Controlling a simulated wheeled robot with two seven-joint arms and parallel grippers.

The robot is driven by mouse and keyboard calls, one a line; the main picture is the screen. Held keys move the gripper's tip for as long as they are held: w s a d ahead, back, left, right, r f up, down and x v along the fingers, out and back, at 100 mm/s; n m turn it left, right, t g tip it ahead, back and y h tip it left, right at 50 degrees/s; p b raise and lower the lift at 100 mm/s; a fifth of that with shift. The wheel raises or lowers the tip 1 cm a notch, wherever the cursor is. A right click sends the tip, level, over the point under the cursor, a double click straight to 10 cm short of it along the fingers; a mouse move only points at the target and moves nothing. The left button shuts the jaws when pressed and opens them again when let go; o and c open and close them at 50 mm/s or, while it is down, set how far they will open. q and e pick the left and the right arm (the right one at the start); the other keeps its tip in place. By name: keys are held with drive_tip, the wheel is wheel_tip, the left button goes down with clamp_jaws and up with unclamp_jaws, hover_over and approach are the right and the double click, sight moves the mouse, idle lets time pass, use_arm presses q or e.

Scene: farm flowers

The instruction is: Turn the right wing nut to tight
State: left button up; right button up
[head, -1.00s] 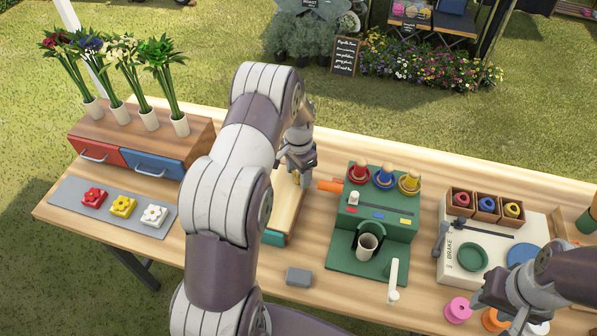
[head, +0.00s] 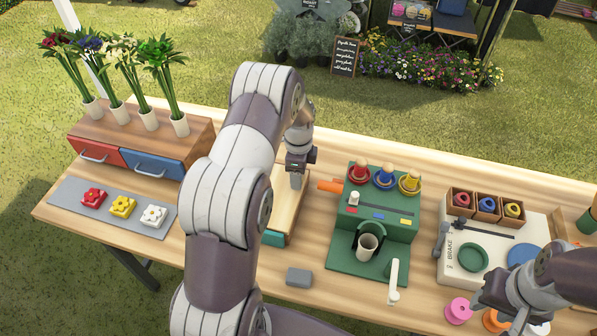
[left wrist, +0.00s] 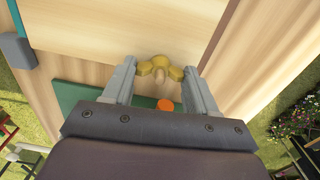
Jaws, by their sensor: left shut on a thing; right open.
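A yellow wing nut (left wrist: 160,67) sits on a pale wooden board (left wrist: 150,22) in the left wrist view. My left gripper (left wrist: 161,84) is shut on it, one finger on each side. In the head view my left gripper (head: 296,180) points down at the wooden board (head: 285,212), and the nut is hidden. I cannot tell from these views how tight the nut is. A second wing nut is not visible. My right gripper (head: 497,312) is open and empty at the lower right, above the spools.
A green stand (head: 350,262) with a cup and colored knobs is right of the board. An orange handle (head: 330,186) points toward my left gripper. A grey block (head: 299,277) lies in front. A drawer box (head: 140,150) and flower tray (head: 72,192) are left.

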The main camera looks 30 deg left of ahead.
use_arm(q)
drive_tip(key=shift+w+r+m, duration=0.1)
drive_tip(key=shift+r+m, duration=0.05)
drive_tip(key=shift+m, duration=0.35)
drive_tip(key=o, duration=1.1)
drive_tip(key=shift+c, duration=0.2)
wheel_tip(320, 180, up, 13)
drive_tip(key=b, duration=0.1)
drive_tip(key=shift+f, duration=0.2)
